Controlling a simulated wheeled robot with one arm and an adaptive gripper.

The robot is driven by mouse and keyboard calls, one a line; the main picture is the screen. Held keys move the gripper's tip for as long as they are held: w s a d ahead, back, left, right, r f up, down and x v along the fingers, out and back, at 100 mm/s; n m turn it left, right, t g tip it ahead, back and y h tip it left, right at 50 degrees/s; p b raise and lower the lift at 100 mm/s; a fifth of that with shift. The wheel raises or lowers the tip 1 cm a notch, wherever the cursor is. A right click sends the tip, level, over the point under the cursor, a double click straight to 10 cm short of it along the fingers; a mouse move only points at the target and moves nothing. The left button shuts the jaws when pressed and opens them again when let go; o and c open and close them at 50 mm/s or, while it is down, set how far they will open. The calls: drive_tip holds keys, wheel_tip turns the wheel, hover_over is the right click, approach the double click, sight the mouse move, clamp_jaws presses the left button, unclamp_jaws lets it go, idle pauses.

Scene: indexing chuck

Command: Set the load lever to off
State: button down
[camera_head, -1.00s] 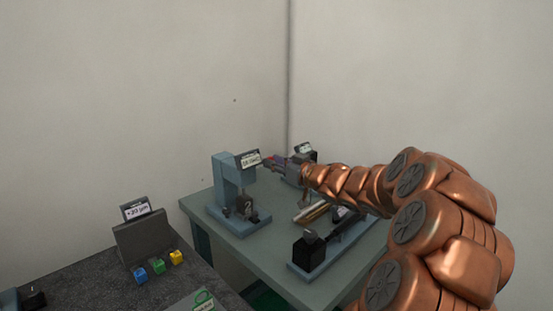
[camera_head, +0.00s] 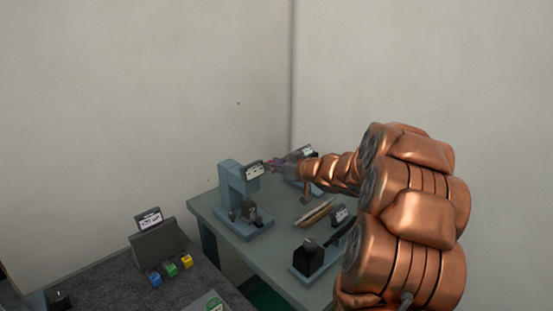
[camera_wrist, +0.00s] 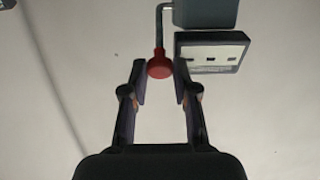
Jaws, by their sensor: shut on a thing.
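The load lever is a bent metal rod (camera_wrist: 159,27) with a red knob (camera_wrist: 159,66) at its end, in the wrist view. The rod runs up to a grey block (camera_wrist: 206,12) at the top. My gripper (camera_wrist: 160,78) is shut on the red knob, with one finger on each side of it. In the head view my gripper (camera_head: 277,164) is small, beside the label plate (camera_head: 254,171) of a blue-grey press-like stand (camera_head: 232,177). The lever itself is too small to make out clearly there.
A plate with dark marks (camera_wrist: 212,52) sits right of the knob. The grey-green table (camera_head: 281,249) also bears brass-coloured bars (camera_head: 315,212) and a black fixture (camera_head: 307,258). A darker bench (camera_head: 95,291) at front left holds small coloured cubes (camera_head: 171,270). Walls stand close behind.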

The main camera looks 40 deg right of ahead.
drive_tip(key=shift+r, duration=0.1)
idle(0.3)
drive_tip(key=c, duration=0.9)
unclamp_jaws()
drive_tip(key=v, duration=1.2)
